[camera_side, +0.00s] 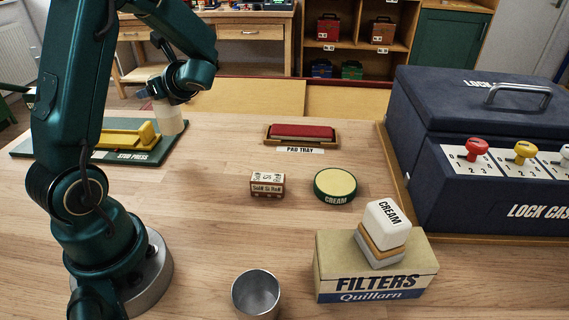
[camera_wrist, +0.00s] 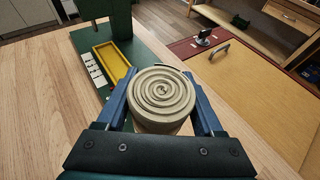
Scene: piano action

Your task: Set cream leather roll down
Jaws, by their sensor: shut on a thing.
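The cream leather roll (camera_wrist: 160,92) is a pale spiral coil. My gripper (camera_wrist: 162,108) is shut on it, with one blue finger on each side. In the side view the roll (camera_side: 169,118) hangs below my gripper (camera_side: 168,97) near the stow press, above the table. Its underside is hidden in the wrist view. A round green-rimmed pad labelled CREAM (camera_side: 335,184) lies at the middle of the table. A cream block labelled CREAM (camera_side: 388,222) sits tilted on a tan and grey stack on the FILTERS box (camera_side: 375,274).
A PAD TRAY (camera_side: 300,136) holds a red pad at the back. A small labelled box (camera_side: 267,185), a metal cup (camera_side: 256,294) and the blue LOCK CASE (camera_side: 470,140) also stand here. The table's centre left is clear.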

